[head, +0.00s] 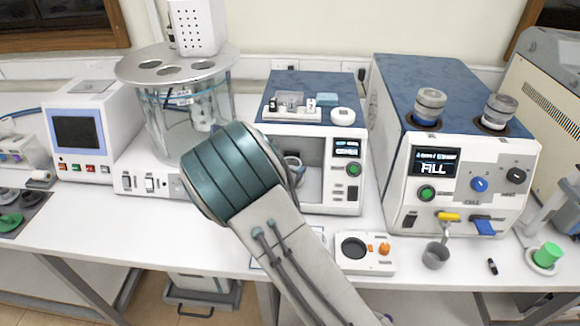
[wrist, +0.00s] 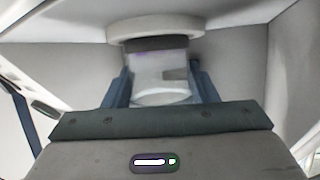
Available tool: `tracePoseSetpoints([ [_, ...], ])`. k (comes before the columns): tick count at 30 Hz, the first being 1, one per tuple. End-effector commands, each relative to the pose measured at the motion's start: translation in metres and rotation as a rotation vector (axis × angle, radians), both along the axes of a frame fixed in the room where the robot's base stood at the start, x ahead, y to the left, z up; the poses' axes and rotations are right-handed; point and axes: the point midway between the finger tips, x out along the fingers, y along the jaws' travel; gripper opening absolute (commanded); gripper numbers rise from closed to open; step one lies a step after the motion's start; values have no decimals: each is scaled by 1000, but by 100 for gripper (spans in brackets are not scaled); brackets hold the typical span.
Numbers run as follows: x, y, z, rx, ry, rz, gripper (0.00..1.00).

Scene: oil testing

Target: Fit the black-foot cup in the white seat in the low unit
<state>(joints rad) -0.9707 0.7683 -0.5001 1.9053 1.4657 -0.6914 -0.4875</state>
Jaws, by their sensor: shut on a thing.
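In the wrist view my gripper (wrist: 162,75) has its two blue fingers on either side of a clear cup (wrist: 160,92). The cup's dark foot (wrist: 150,44) points at the white round seat (wrist: 155,28). Foot and seat overlap in the picture; I cannot tell whether they touch or whether the foot is inside. The low unit (head: 342,200) is the white box with a blue top, a small display and a green button in the head view. My arm covers the left of its open chamber and hides the gripper and cup there.
Pale chamber walls (wrist: 230,75) stand close around my gripper. Small items, including a white round piece (head: 342,115), lie on the unit's top. A glass tank (head: 160,125) stands left, and a larger FILL machine (head: 400,160) right. A small white device (head: 365,262) sits in front.

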Motion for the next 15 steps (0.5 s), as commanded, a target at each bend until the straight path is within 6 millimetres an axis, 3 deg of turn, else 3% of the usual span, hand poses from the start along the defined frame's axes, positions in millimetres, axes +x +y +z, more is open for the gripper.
tracePoseSetpoints([
  [10, 0, 0, -3, 0, -1, 0, 27],
  [11, 0, 0, -3, 0, 0, 0, 58],
  [12, 0, 0, -3, 0, 0, 1, 69],
  [13, 0, 0, -3, 0, 0, 1, 78],
  [15, 0, 0, -3, 0, 0, 1, 78],
])
